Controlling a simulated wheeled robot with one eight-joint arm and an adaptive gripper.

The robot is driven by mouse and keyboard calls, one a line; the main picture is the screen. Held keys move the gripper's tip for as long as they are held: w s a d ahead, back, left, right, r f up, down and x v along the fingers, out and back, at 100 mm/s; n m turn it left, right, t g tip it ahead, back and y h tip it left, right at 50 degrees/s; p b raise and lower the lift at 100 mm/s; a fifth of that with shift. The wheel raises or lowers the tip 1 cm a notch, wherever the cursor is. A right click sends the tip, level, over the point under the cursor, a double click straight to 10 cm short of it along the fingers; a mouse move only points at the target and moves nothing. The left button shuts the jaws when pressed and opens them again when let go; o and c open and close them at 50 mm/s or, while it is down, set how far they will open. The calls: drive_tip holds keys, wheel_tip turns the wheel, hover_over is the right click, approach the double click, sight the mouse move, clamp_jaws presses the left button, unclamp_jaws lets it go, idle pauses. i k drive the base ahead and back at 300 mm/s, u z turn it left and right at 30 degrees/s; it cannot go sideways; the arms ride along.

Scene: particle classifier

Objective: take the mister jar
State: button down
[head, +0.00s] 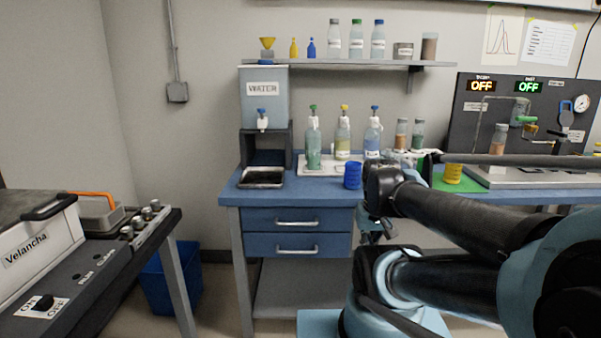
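No label that I can read names the mister jar, so I cannot tell for sure which jar it is. A jar with orange-brown content (497,140) stands under piping at the dark panel on the right. Two similar capped jars (401,134) (418,135) stand on the blue bench, left of the panel. My arm reaches in from the right. My gripper (374,233) appears small and dark at its end, in front of the bench and well apart from these jars. Its fingers are too unclear to tell open from shut.
Spray bottles (313,143) (343,135) (373,135) stand on a white tray. The panel (478,110) reads OFF twice. A Velancha machine (35,250) stands left.

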sight(313, 146)
drive_tip(key=k, duration=1.3)
drive_tip(key=z, duration=0.5)
drive_tip(key=i, duration=1.65)
drive_tip(key=u, duration=0.55)
